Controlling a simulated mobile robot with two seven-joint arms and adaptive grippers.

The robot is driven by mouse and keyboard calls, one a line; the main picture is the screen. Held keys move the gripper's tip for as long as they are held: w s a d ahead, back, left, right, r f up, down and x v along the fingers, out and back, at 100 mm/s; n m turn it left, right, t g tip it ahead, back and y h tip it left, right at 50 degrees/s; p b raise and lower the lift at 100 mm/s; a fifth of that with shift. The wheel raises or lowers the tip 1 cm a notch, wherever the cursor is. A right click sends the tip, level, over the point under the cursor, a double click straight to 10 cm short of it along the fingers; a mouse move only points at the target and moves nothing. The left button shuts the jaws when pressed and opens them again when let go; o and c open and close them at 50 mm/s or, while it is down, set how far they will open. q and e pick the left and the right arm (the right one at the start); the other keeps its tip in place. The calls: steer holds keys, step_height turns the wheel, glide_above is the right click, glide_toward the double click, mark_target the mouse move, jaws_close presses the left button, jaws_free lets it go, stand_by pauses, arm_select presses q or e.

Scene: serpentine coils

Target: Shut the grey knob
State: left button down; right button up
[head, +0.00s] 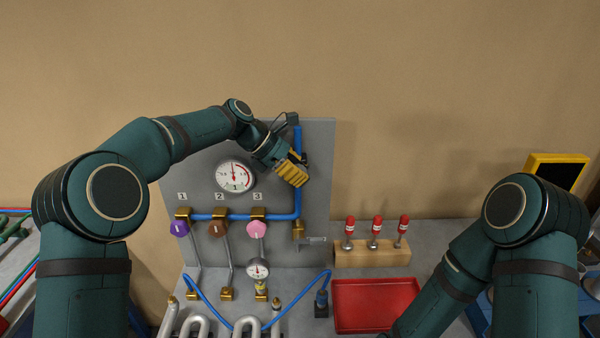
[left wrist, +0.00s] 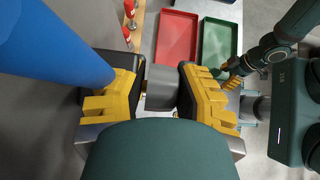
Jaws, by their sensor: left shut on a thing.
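The grey knob (left wrist: 160,98) shows in the left wrist view as a dark grey cylinder between the yellow fingers of my left gripper (left wrist: 158,92). The fingers are shut on it from both sides. In the head view my left gripper (head: 291,172) is at the upper part of the blue vertical pipe (head: 298,205), and it hides the knob there. My right gripper (left wrist: 232,76) shows small in the left wrist view, near the green tray; its finger gap is unclear. It is outside the head view.
Purple (head: 180,229), brown (head: 217,230) and pink (head: 256,229) knobs line the panel (head: 318,150) under labels 1, 2 and 3. A round gauge (head: 235,176) sits above. A wooden block (head: 372,257) holds red-topped parts behind a red tray (head: 375,304).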

arm_select(q)
steer(key=shift+f+h, duration=0.1)
steer(key=shift+h, duration=0.9)
steer(key=c, duration=0.7)
jaws_free()
steer(key=shift+o, duration=0.2)
steer(key=shift+a, duration=0.1)
steer(key=v, duration=1.1)
steer(key=shift+a+r, duration=0.25)
steer(key=shift+a, duration=0.1)
